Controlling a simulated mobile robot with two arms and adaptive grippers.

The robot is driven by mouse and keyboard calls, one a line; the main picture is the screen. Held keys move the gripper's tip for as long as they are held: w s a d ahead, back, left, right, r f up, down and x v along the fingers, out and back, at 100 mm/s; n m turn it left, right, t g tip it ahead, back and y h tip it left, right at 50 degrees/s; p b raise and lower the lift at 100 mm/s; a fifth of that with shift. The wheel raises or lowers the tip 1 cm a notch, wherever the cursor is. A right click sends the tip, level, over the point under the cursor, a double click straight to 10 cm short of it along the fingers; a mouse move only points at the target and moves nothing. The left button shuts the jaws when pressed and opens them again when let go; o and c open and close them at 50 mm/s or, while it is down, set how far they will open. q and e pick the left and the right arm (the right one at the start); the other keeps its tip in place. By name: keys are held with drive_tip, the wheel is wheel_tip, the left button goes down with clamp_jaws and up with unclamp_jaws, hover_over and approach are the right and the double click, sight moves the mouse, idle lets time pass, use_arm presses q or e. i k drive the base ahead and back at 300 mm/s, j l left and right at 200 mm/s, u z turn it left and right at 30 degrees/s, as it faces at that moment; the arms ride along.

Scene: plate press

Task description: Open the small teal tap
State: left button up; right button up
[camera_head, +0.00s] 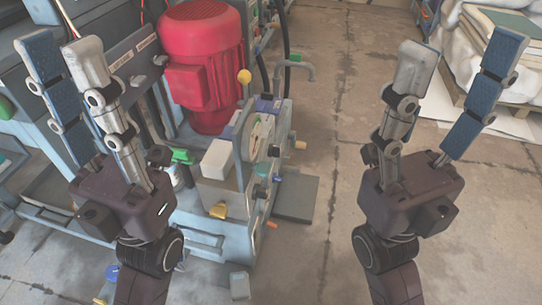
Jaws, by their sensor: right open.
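My right gripper (457,58) is raised at the right over the floor, open and empty, well away from the machine.
A large red motor (203,65) stands on the machine behind the handles. A yellow knob (218,211) and a yellow ball (244,76) stick out. A loaded pallet (505,100) is at the far right. The concrete floor (310,245) between my arms is mostly clear.

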sight(262, 168)
drive_tip(key=l+u, duration=0.1)
drive_tip(key=u, duration=0.35)
drive_tip(key=i+l+u, duration=0.1)
drive_tip(key=u, duration=0.4)
drive_tip(key=l+u, duration=0.2)
drive_tip(key=l, duration=0.3)
drive_tip(key=l+u, duration=0.15)
drive_tip(key=l, duration=0.35)
drive_tip(key=l+u, duration=0.2)
drive_tip(key=l, duration=0.3)
drive_tip(key=k+l+u, duration=0.2)
drive_tip(key=l, duration=0.3)
drive_tip(key=l+u, duration=0.15)
drive_tip(key=l, duration=0.3)
drive_tip(key=k+l+u, duration=0.2)
drive_tip(key=l, duration=0.25)
drive_tip(key=k+l, duration=0.1)
drive_tip(key=l, duration=0.3)
drive_tip(key=k+l, duration=0.15)
drive_tip(key=l, duration=0.25)
drive_tip(key=k+l, duration=0.1)
drive_tip(key=l, duration=0.25)
